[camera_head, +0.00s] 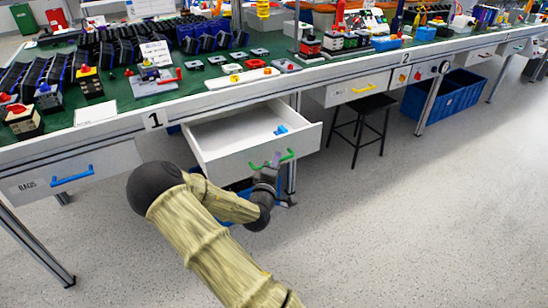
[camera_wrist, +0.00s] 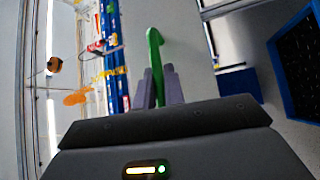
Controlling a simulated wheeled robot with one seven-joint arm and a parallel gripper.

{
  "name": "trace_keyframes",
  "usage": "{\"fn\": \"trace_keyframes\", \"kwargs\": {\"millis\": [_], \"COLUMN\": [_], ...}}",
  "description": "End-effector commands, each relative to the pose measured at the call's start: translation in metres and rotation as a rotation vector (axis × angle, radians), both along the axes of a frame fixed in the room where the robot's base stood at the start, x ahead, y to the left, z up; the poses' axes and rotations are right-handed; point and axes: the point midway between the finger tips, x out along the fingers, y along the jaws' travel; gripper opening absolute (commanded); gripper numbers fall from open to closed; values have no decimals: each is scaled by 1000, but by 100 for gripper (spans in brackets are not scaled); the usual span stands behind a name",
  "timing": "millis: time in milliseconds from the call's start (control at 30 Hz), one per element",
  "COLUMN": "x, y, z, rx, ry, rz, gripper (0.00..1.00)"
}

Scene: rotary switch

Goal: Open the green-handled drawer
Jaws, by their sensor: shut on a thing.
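The drawer with the green handle (camera_head: 252,164) is pulled well out from under the bench in the head view. Its front (camera_head: 228,166) stands away from the bench and its inside shows, with a small blue item (camera_head: 281,130) in it. My gripper (camera_head: 268,166) is at the handle, with its fingers around it. In the wrist view the green handle (camera_wrist: 154,55) runs between the two grey fingers of my gripper (camera_wrist: 160,88), which are shut on it. Part of the handle is hidden by the fingers.
A drawer with a blue handle (camera_head: 72,175) is at the left and one with a yellow handle (camera_head: 364,88) is at the right, both shut. A black stool (camera_head: 362,110) stands right of the open drawer. Blue crates (camera_head: 450,95) lie further right. The floor in front is clear.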

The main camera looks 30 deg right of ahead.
Motion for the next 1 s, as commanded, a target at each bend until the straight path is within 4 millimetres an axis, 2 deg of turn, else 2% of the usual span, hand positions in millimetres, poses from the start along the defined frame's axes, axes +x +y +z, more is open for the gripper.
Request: {"fn": "trace_keyframes", "kwargs": {"millis": [533,567,667,1000], "x": [-5,-4,-5,-6], "y": [1,1,1,1], "z": [-1,-1,-1,0], "rx": [1,1,1,0], "ry": [2,2,1,1], "rz": [3,3,3,1], "gripper": [0,13,32,33]}}
